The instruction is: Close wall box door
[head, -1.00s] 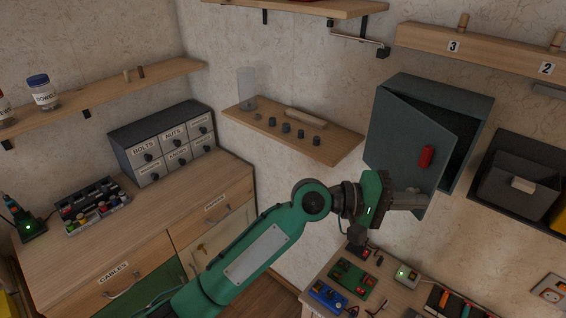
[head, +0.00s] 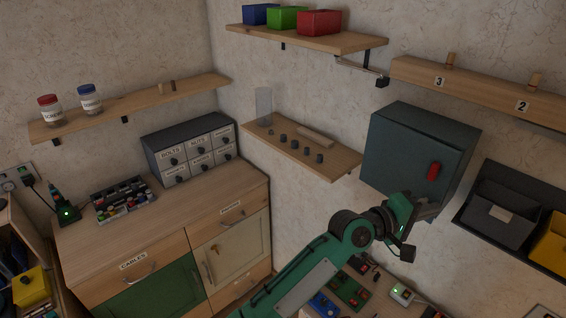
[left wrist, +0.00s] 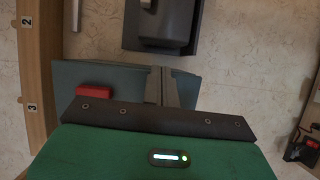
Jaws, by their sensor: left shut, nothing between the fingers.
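The wall box (head: 408,145) is a dark grey-green cabinet on the right-hand wall. Its door, with a red handle (head: 433,172), lies flush or nearly flush with the front; I cannot tell whether a thin gap is left. My left gripper (head: 428,208) is shut and empty at the lower part of the door, below the handle, and its arm partly hides the box's bottom edge. In the left wrist view, the shut fingers (left wrist: 162,86) lie against or just before the door, beside the red handle (left wrist: 95,92). My right gripper is not in view.
A small shelf (head: 345,160) with dark knobs is left of the box. A wooden peg rail (head: 480,90) runs above it. A bench with coloured boards (head: 345,290) lies below my left arm.

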